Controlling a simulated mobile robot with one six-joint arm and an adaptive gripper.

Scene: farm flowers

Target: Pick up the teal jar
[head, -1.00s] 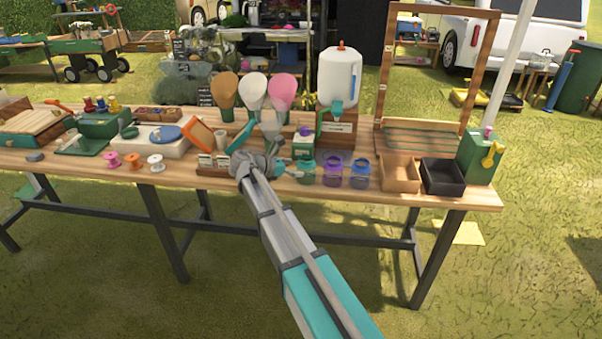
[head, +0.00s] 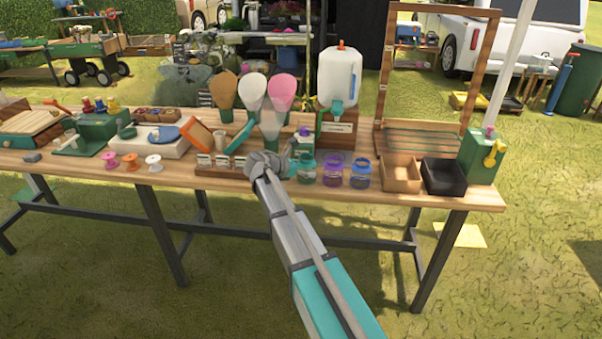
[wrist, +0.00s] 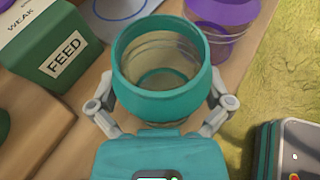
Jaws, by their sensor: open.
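My gripper (wrist: 160,90) is open, with one finger on each side of the jar. I cannot tell whether either finger touches it. In the head view my gripper (head: 282,164) is just left of the jar, with its fingers partly hidden by the wrist.
A green and white feed carton (wrist: 52,48) is near the jar, at upper left in the wrist view. Brown (head: 402,174) and black (head: 443,178) trays stand farther right. The table's front edge is close.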

